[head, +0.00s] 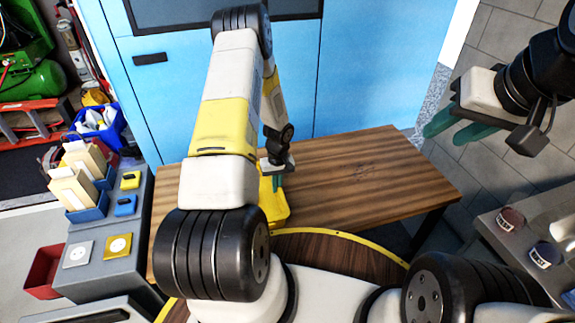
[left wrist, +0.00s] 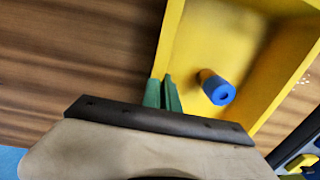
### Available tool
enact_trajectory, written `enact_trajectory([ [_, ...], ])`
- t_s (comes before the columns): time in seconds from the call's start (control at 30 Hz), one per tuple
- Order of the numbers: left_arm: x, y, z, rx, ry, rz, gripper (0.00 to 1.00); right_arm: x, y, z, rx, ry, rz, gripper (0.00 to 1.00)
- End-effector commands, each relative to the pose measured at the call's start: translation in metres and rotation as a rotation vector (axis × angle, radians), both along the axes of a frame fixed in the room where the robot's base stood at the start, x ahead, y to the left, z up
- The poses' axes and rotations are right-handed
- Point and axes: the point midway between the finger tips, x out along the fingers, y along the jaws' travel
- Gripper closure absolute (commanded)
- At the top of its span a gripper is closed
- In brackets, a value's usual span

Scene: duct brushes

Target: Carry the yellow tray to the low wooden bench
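The yellow tray (head: 273,207) is at the wooden bench (head: 370,175), partly hidden behind my left arm in the head view. In the left wrist view the tray (left wrist: 185,60) shows its wall and floor, with a blue hollow cylinder (left wrist: 218,88) inside. My left gripper (head: 276,182) points down at the tray. Its green fingers (left wrist: 162,93) are close together on either side of the tray wall, pinching it. I cannot tell whether the tray touches the bench top. My right gripper (head: 455,128) is open and empty at the upper right, away from the tray.
A grey cabinet (head: 103,225) with small bins and yellow and blue parts stands at the left. A red bin (head: 43,272) is on the floor beside it. A grey table (head: 530,250) with round parts is at the right. The bench's right half is bare.

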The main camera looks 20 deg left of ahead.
Motion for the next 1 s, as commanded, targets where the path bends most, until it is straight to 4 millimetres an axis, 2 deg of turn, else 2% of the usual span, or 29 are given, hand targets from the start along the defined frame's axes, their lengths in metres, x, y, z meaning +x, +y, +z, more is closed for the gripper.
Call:
enact_trajectory([
  [0.13, 0.000, 0.000, -0.002, 0.000, 0.000, 0.000, 1.00, 0.000, 0.000, 0.000, 0.000, 0.000, 0.000, 0.60],
  [0.2, 0.000, 0.000, -0.002, 0.000, 0.000, 0.001, 0.85, 0.000, 0.000, 0.000, 0.000, 0.000, 0.000, 0.60],
  [0.27, 0.000, 0.000, -0.002, 0.000, 0.000, 0.001, 0.75, 0.000, 0.000, 0.000, 0.000, 0.000, 0.000, 0.60],
  [0.63, 0.000, 0.000, 0.002, 0.000, 0.000, 0.000, 0.75, 0.000, 0.000, 0.000, 0.000, 0.000, 0.000, 0.60],
  [0.77, 0.002, -0.001, 0.018, 0.000, -0.004, 0.002, 0.75, 0.000, 0.000, 0.000, 0.000, 0.000, 0.000, 0.60],
  [1.0, 0.003, -0.003, 0.070, 0.000, -0.005, 0.002, 0.75, 0.000, 0.000, 0.000, 0.000, 0.000, 0.000, 0.60],
])
